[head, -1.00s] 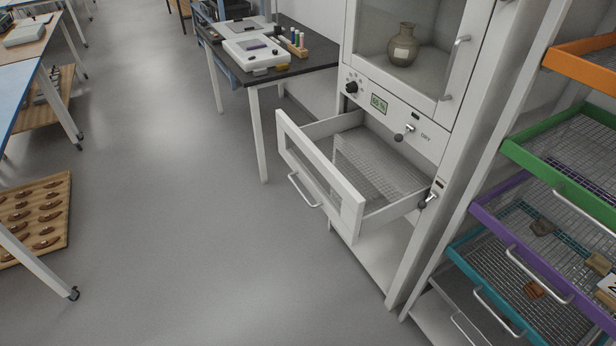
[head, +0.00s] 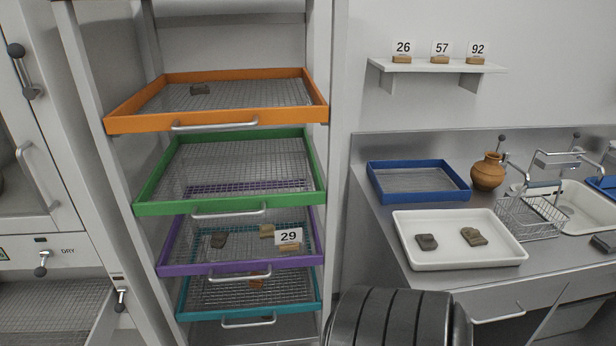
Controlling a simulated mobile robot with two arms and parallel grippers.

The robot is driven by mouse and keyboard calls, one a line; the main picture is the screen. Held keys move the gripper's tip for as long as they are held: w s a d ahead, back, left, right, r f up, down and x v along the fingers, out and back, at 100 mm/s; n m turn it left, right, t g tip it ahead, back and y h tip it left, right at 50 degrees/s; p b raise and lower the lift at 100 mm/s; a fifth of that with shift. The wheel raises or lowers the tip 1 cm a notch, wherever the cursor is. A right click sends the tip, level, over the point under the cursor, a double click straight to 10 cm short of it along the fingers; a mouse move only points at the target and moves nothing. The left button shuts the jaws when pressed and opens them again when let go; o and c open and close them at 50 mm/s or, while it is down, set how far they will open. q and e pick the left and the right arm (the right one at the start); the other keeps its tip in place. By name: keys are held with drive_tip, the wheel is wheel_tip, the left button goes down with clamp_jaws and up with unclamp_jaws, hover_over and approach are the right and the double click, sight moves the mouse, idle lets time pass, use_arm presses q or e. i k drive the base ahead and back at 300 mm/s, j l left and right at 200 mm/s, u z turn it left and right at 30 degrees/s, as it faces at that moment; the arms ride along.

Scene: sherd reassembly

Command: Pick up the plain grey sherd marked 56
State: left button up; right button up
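No mark 56 is legible on any sherd, so I cannot tell which one it is. A dark grey sherd (head: 426,242) lies on the left of the white tray (head: 460,261), with a brownish-grey sherd (head: 474,236) to its right. Neither of my grippers is in view.
The drawers stick out from the rack. On the steel counter stand a blue tray (head: 418,191), an orange-brown jar (head: 488,171) and a wire rack (head: 530,218) by the sink.

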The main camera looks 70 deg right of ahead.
sight(426, 241)
drive_tip(key=z, duration=2.95)
